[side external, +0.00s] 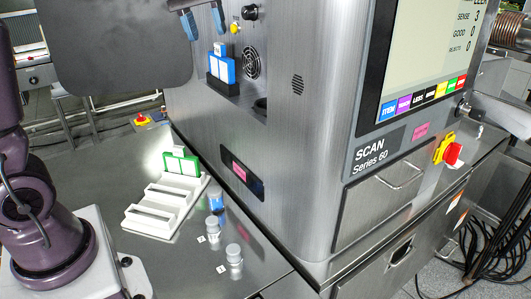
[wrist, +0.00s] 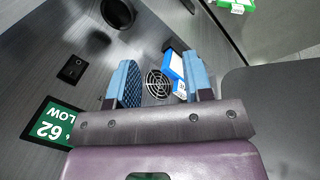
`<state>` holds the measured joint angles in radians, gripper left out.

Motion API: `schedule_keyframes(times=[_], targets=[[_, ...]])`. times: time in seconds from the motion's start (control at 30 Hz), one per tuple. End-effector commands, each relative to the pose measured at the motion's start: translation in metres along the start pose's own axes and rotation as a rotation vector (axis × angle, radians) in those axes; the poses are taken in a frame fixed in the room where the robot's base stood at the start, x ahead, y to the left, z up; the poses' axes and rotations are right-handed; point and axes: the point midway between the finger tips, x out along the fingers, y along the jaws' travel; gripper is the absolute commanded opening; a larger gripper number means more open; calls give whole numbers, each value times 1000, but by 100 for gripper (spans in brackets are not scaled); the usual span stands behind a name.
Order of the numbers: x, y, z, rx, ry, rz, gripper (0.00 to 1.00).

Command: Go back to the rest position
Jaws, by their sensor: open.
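My gripper (side external: 204,22) is at the top of the side external view, in front of the scanner's upper panel. Its two blue fingers are apart with nothing between them. In the wrist view my gripper (wrist: 160,80) is also open and empty. A blue and white piece (side external: 222,68) stands in a black holder (side external: 222,88) on the scanner, below my gripper. The blue and white piece (wrist: 173,67) shows partly behind the right finger in the wrist view.
The scanner (side external: 300,130) fills the middle. A white rack (side external: 150,217) with a green and white piece (side external: 181,163) stands on the metal table. Small capped containers (side external: 234,258) stand to its right. A dark panel (side external: 115,50) is at upper left.

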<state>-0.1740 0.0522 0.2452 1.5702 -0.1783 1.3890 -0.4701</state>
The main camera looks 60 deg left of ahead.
Motion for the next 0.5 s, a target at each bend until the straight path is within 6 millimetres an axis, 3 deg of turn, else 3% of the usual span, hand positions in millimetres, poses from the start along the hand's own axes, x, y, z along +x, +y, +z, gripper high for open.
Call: schedule_keyframes(times=[0.03,0.1,0.3,0.5], targets=[[-2,-2,25,89,21,22,46],[1,-6,55,219,59,43,46],[24,-28,135,592,186,70,46],[53,-52,180,848,292,60,46]])
